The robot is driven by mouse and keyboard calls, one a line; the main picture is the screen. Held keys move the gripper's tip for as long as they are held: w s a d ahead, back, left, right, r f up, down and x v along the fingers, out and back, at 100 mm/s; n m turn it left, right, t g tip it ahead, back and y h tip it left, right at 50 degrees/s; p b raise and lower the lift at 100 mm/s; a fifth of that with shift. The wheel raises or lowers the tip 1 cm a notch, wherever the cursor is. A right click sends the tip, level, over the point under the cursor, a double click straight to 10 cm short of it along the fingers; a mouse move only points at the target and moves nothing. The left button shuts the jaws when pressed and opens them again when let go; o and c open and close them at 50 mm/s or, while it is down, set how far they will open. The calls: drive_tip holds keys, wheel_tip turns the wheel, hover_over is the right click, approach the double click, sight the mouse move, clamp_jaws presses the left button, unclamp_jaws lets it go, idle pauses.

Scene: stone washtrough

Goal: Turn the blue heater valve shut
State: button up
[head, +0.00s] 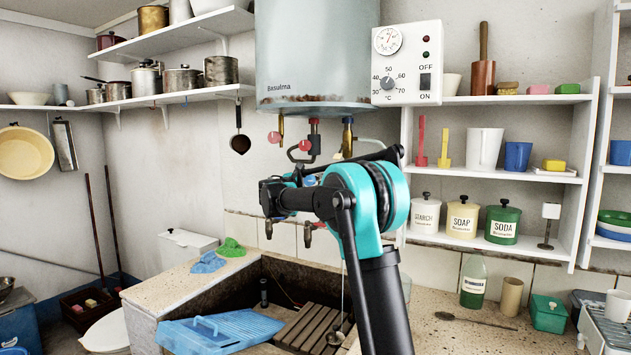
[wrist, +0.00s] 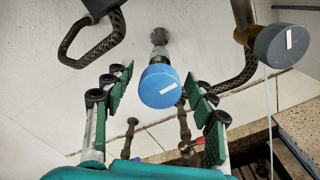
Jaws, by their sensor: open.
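The blue valve (wrist: 160,86) is a round knob with a white mark on its face, on a metal fitting at the wall in the wrist view. In the head view only a bit of blue (head: 309,181) shows behind my arm, likely this knob. My gripper (wrist: 162,92) is open, with one green-padded finger on each side of the knob. The fingers look apart from it; exact depth is hard to tell. The grey heater tank (head: 315,55) hangs above my arm in the head view. My fingers are largely hidden there.
A dark grey knob (wrist: 280,45) on a brass fitting is to the right, with a thin cord hanging by it. A braided hose (wrist: 92,40) loops at the left. Red knobs (head: 305,145) sit under the tank. The stone trough (head: 240,290) lies below.

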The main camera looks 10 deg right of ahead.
drive_tip(key=shift+x, duration=1.7)
drive_tip(key=c, duration=1.2)
